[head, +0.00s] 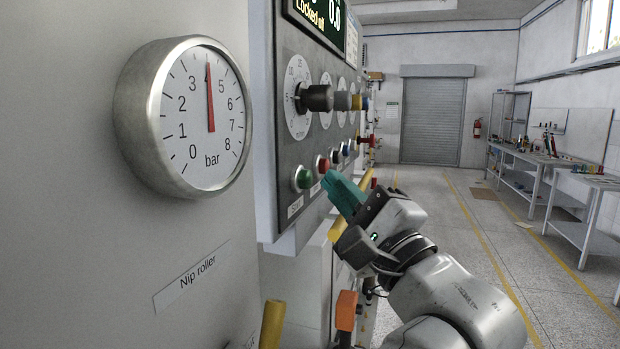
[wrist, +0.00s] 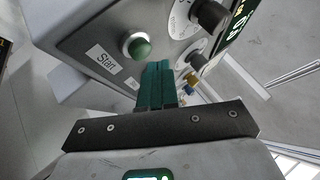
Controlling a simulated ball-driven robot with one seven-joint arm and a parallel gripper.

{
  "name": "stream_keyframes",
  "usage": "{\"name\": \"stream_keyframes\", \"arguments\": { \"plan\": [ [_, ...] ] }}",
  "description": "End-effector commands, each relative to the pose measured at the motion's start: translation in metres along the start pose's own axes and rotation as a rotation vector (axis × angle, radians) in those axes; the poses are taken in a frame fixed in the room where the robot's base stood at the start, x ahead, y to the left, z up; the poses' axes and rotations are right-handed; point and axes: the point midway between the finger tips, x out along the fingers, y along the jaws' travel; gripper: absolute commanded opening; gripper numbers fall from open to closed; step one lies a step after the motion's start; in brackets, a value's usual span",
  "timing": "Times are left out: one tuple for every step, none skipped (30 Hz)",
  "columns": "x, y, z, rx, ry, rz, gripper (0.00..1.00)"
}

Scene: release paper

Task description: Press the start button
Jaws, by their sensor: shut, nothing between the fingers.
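The green start button (head: 304,177) sits in a pale ring at the lower near corner of the grey control panel (head: 287,148). It also shows in the wrist view (wrist: 140,47), above a white "Start" label (wrist: 101,58). My gripper (head: 328,180), with teal fingers, is shut and empty in front of the panel. In the head view its tips are just right of the green button, below the red button (head: 322,164). In the wrist view the fingertips (wrist: 158,66) are right of and below the green button, with a small gap.
Black knobs (head: 316,98) and several other buttons project from the panel. A screen (head: 318,22) above reads "Locked off" and 0.0. A pressure gauge (head: 186,115) stands out at the left, near 4 bar. Yellow bars (head: 272,325) are below. The aisle floor at right is open.

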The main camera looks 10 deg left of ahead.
Motion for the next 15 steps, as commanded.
{"name": "stream_keyframes", "arguments": {
  "plan": [
    [0.0,0.0,0.0,0.0,0.0,0.0,0.0],
    [0.0,0.0,0.0,0.0,0.0,0.0,0.0],
    [0.0,0.0,0.0,0.0,0.0,0.0,0.0],
    [0.0,0.0,0.0,0.0,0.0,0.0,0.0],
    [0.0,0.0,0.0,0.0,0.0,0.0,0.0],
    [0.0,0.0,0.0,0.0,0.001,0.0,0.0],
    [0.0,0.0,-0.001,0.0,0.001,0.0,0.0],
    [-0.001,-0.001,-0.001,0.0,0.001,-0.001,0.0],
    [-0.002,-0.002,-0.002,0.0,0.002,-0.001,0.0],
    [-0.004,-0.003,-0.004,0.0,0.003,-0.002,0.0],
    [-0.005,-0.004,-0.005,0.0,0.003,-0.002,0.0],
    [-0.008,-0.006,-0.007,0.001,0.003,-0.002,0.0],
    [-0.01,-0.007,-0.008,0.001,0.004,-0.002,0.0],
    [-0.011,-0.009,-0.01,0.0,0.004,-0.002,0.0],
    [-0.014,-0.011,-0.011,0.0,0.003,-0.001,0.0]
  ]
}}
